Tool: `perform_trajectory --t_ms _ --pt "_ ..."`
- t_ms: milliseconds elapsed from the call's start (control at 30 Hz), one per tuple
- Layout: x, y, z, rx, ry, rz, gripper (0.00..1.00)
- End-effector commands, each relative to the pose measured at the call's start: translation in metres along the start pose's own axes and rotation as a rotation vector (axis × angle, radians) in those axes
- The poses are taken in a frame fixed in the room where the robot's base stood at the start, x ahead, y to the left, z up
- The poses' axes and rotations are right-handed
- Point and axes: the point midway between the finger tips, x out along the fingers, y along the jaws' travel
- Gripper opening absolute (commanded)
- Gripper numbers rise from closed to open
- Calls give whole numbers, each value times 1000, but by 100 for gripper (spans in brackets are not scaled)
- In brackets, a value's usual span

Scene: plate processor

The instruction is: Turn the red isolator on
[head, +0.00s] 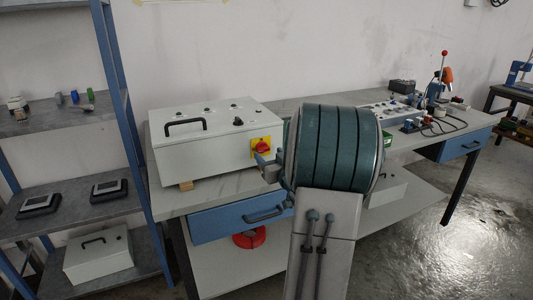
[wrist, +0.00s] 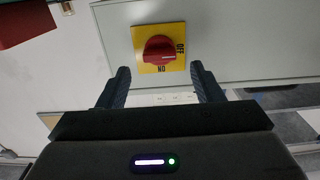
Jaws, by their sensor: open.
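The red isolator (head: 263,145) is a red knob on a yellow plate at the right end of the white box's (head: 205,155) front face. In the wrist view the red knob (wrist: 158,49) shows straight ahead of the fingers. The plate reads OFF at the right and ON at the bottom, and a white mark on the knob lies toward OFF. My gripper (wrist: 160,72) is open, with one finger to each side just below the knob, and nothing is between the fingers. In the head view my gripper (head: 268,166) is close to the isolator, partly hidden by my arm.
The box stands on a grey bench (head: 210,190) with a blue drawer (head: 240,215) below. A blue-framed shelf (head: 118,90) is at the left. A control panel (head: 390,112) and cables lie on the bench to the right.

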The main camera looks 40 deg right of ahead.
Motion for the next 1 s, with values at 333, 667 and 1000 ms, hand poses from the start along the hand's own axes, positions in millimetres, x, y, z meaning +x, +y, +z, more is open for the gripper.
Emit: perform_trajectory --t_ms 333,667,1000 --pt "31 0 0 0 -1 0 60" --pt "32 0 0 0 -1 0 38" --pt "32 0 0 11 -1 -1 15"
